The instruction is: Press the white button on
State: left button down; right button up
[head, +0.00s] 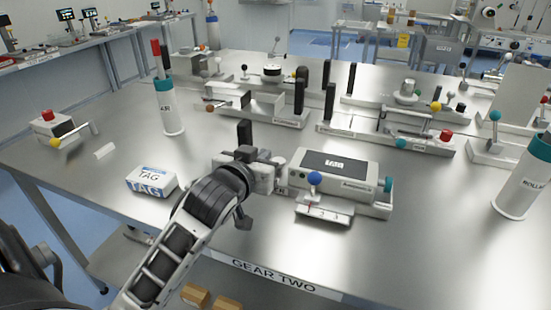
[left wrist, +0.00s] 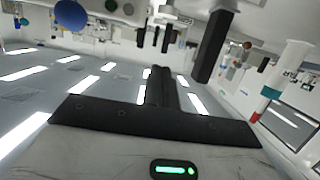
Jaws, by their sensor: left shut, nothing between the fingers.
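I cannot make out a white button for certain in either view. A white device (head: 359,173) with a dark labelled top panel stands at the middle of the metal table. It has a blue ball knob (head: 314,178) at its front and a teal knob (head: 388,184) on its right side. My left gripper (head: 272,172) is shut and empty, close against the device's left side; contact cannot be told. It hides that side. In the left wrist view the dark gripper parts (left wrist: 160,88) fill the middle. My right gripper is in neither view.
A TAG box (head: 151,181) lies left of my arm. A white cylinder (head: 171,108) with red and black rods stands behind it. A red-button box (head: 55,125) is at the far left. More lever devices (head: 388,132) stand behind, and a ROLLER cylinder (head: 525,180) at right. The front right table is clear.

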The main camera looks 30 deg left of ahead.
pick_arm(q)
jog(key=x, duration=0.7)
jog(key=shift+w+p, duration=0.3)
jog(key=shift+p, duration=0.05)
notch_tip(320, 180, down, 3)
jog(key=shift+w+a+r, duration=0.1)
jog(key=shift+w+r, duration=0.05)
jog(key=shift+w, duration=0.05)
jog(key=shift+f, duration=0.8)
